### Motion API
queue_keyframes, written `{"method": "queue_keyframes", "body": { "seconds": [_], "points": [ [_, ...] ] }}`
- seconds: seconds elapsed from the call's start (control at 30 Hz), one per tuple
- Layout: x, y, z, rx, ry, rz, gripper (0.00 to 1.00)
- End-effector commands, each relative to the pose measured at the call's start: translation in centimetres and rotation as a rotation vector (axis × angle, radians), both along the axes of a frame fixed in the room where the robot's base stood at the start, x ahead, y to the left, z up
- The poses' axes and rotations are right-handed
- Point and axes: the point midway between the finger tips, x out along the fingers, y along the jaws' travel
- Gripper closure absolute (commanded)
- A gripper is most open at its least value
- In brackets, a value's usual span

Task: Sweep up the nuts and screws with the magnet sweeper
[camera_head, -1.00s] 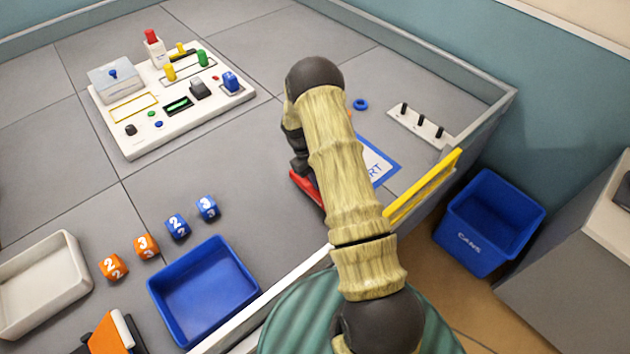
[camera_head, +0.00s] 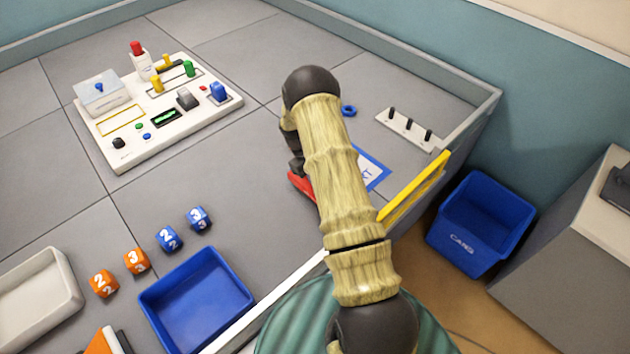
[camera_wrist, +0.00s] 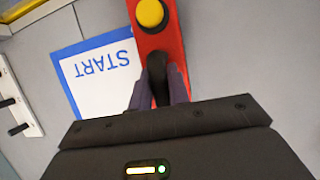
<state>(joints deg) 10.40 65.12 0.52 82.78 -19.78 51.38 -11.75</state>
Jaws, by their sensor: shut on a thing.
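The red magnet sweeper (camera_wrist: 156,20) with its round yellow button (camera_wrist: 150,13) shows at the top of the wrist view. My gripper (camera_wrist: 160,85) is shut on its black handle. In the head view only a red part of the sweeper (camera_head: 301,185) shows, left of my arm, which hides most of it and of my gripper. The sweeper is over or on the grey floor tiles beside the white START sheet with a blue border (camera_wrist: 100,75); I cannot tell whether it touches them. I make out no loose nuts or screws in either view.
A control board (camera_head: 155,130), numbered dice, a blue tray (camera_head: 215,270) and a white tray (camera_head: 72,285) lie to the left. A blue ring (camera_head: 348,110), a pegged white strip (camera_head: 385,117) and a yellow bar (camera_head: 415,188) lie to the right, near the raised border (camera_head: 470,115).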

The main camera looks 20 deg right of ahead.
Motion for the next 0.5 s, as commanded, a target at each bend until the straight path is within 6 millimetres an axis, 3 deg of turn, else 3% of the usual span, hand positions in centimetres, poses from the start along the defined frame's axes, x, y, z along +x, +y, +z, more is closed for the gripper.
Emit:
{"method": "queue_keyframes", "body": {
  "seconds": [0.5],
  "points": [
    [0.0, 0.0, 2.3, -0.001, -0.001, 0.000, 1.00]
  ]
}}
